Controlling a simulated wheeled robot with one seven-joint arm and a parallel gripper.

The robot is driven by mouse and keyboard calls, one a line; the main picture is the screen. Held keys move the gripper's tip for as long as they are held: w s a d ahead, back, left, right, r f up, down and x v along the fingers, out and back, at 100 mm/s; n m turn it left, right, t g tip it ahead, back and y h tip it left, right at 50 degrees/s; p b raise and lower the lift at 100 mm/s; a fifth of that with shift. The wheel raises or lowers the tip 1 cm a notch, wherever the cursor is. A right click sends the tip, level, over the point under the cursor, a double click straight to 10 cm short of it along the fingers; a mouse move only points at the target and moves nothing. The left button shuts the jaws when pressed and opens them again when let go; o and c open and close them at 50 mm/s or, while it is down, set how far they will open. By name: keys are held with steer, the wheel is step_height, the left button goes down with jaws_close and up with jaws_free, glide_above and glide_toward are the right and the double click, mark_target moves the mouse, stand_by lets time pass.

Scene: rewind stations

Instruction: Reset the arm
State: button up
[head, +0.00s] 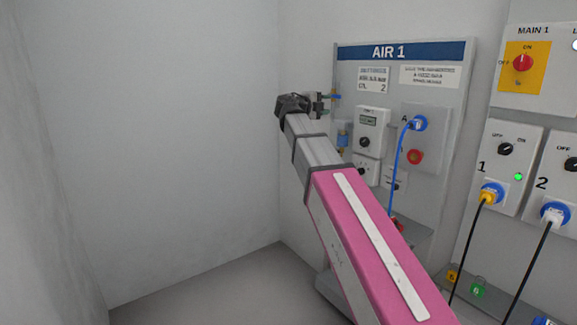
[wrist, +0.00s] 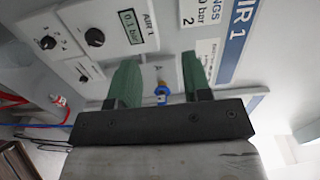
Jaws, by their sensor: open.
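My arm (head: 375,245) reaches up and forward, its pink link lower right and its grey links beyond, towards the AIR 1 panel (head: 388,52). My gripper (head: 320,103) is at the panel's upper left side, small and partly hidden by the wrist. In the wrist view, the two green fingers of my gripper (wrist: 160,80) stand apart with nothing held between them. A blue connector (wrist: 162,93) shows beyond, in the gap between them, and looks apart from them. The panel fills much of that view, tilted, with a display (wrist: 131,26) that seems to read 0.1 bar.
Bare walls and open floor (head: 215,285) lie left.

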steer(key=s+d+f+n+g+y, duration=0.2)
steer(key=f+n, duration=0.3)
steer(key=f, duration=0.7)
steer(key=s+d+f+n+g+y, duration=0.1)
steer(key=s+d+f+n+y, duration=0.3)
steer(key=f, duration=0.8)
steer(key=s+d+f+n+g+y, duration=0.15)
steer(key=f+n, duration=0.45)
steer(key=f, duration=0.6)
steer(key=s+a+f+n+g+y, duration=0.1)
steer(key=s+f+n+g+y, duration=0.2)
steer(key=s+f+n, duration=0.4)
steer(key=s+f+n+g+y, duration=0.3)
steer(key=s+f+n, duration=0.3)
steer(key=s+f, duration=0.5)
step_height(320, 180, down, 5)
steer(key=shift+s+a+f+n+y, duration=0.1)
steer(key=shift+s+a+n+y, duration=0.15)
steer(key=shift+a+n+y, duration=0.15)
